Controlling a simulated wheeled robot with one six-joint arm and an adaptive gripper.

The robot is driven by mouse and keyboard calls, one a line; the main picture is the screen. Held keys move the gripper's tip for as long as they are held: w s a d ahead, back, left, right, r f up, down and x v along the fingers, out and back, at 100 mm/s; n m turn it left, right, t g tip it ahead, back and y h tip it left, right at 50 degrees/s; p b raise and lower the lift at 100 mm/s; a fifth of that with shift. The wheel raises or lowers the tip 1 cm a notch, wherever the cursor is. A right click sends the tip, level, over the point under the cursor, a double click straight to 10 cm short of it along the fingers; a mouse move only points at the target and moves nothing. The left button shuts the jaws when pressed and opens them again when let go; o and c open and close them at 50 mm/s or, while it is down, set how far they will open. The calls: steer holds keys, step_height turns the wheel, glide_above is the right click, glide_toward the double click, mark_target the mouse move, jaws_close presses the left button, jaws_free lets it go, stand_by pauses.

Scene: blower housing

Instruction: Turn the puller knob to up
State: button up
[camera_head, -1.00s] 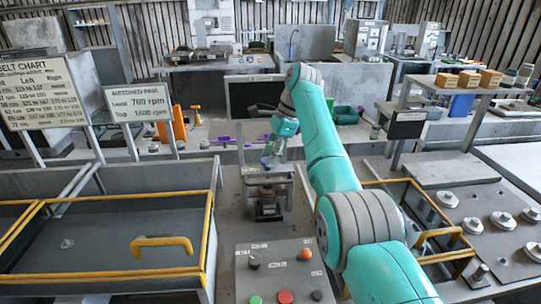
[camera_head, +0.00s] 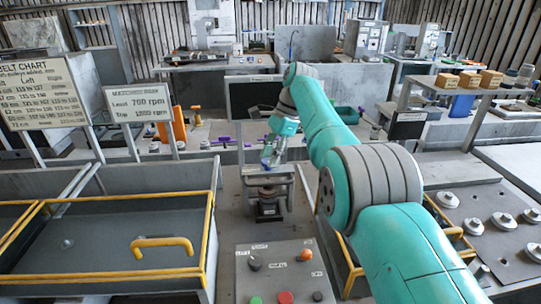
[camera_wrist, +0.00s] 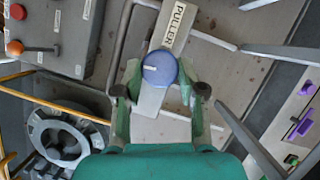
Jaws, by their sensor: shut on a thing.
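The puller knob (camera_wrist: 160,68) is round and blue, with a short pale mark on its face toward the left in the wrist view. It sits on a pale plate beside the PULLER label (camera_wrist: 177,25). My gripper (camera_wrist: 161,86) has one finger on each side of the knob and is shut on it. In the head view my gripper (camera_head: 272,153) is small, at the stand in the middle. I cannot make out the knob's mark there.
A control panel (camera_head: 280,272) with buttons and levers stands in front. A yellow-railed bin (camera_head: 110,265) is at left, and a plate with several round metal knobs (camera_head: 478,228) is at right. A ring-shaped metal part (camera_wrist: 62,135) lies lower left in the wrist view.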

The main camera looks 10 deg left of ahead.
steer(key=shift+f, duration=0.1)
steer(key=o, duration=1.1)
steer(key=shift+o, duration=0.2)
steer(key=shift+w+m, duration=0.1)
steer(key=shift+m, duration=0.4)
steer(key=shift+m, duration=0.3)
